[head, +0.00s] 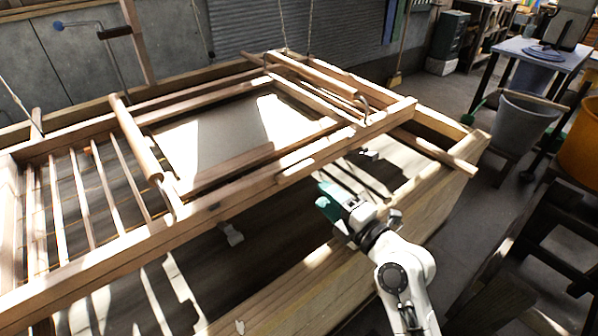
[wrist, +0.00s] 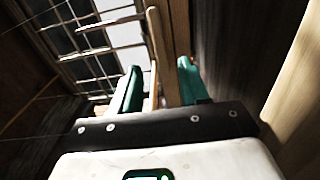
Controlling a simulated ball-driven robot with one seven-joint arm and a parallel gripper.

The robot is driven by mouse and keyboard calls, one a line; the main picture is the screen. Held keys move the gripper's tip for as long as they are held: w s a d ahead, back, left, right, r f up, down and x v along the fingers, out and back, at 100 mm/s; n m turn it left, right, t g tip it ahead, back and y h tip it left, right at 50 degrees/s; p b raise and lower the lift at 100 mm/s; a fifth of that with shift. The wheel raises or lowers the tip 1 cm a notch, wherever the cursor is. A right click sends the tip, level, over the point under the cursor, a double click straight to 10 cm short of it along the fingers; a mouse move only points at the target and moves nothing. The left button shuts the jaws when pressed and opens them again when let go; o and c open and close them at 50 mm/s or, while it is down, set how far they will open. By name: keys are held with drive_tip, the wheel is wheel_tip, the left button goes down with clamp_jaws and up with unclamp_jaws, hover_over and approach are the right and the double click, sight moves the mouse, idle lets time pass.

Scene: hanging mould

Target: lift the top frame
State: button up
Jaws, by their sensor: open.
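The top frame (head: 262,186) is a large wooden frame with crossbars, hanging on ropes above a wooden vat. Pale slats show at its left end, and a pale sheet or panel shows inside it. My gripper (head: 326,198) is below and just in front of the frame's near long rail in the head view. In the wrist view my gripper (wrist: 159,66) is open, with green fingers apart. A wooden bar (wrist: 180,30) runs between the fingers in the picture. I cannot tell whether either finger touches it.
The wooden vat (head: 300,290) has a thick near edge beside my arm. A grey bucket (head: 522,122), an orange tub (head: 580,140) and a blue-topped table (head: 540,54) stand at the right. Dark wooden furniture is close at the lower right. Some floor is clear between.

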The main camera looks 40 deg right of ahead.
sight(299, 174)
drive_tip(key=w+p, duration=0.1)
drive_tip(key=w, duration=0.2)
drive_tip(key=w+p, duration=0.1)
drive_tip(key=w, duration=0.3)
drive_tip(key=shift+w+a+r, duration=0.15)
drive_tip(key=shift+w+r, duration=0.05)
drive_tip(key=shift+w+f+p, duration=0.1)
drive_tip(key=shift+w+p, duration=0.3)
drive_tip(key=shift+w, duration=0.35)
clamp_jaws()
